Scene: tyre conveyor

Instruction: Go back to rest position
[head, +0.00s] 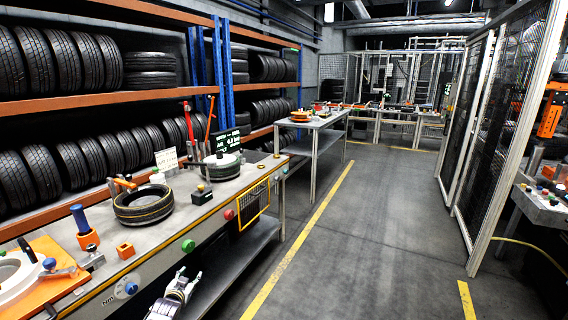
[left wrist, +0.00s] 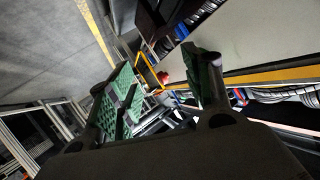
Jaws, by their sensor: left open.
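My left gripper (head: 186,284) is low in the head view, beside the front face of the workbench (head: 165,255) and in front of its lower shelf. In the left wrist view my left gripper (left wrist: 163,82) shows its two green-padded fingers spread apart with nothing between them. A tyre (head: 143,204) lies flat on the bench top, clear of the gripper. Another tyre (head: 221,167) sits on a round fixture farther back. My right gripper is in neither view.
Racks of tyres (head: 60,62) stand behind the bench. Green (head: 188,246) and red (head: 229,214) buttons and a yellow-framed mesh panel (head: 253,205) are on the bench front. The aisle floor (head: 350,235) is clear. A mesh fence (head: 470,120) stands at right.

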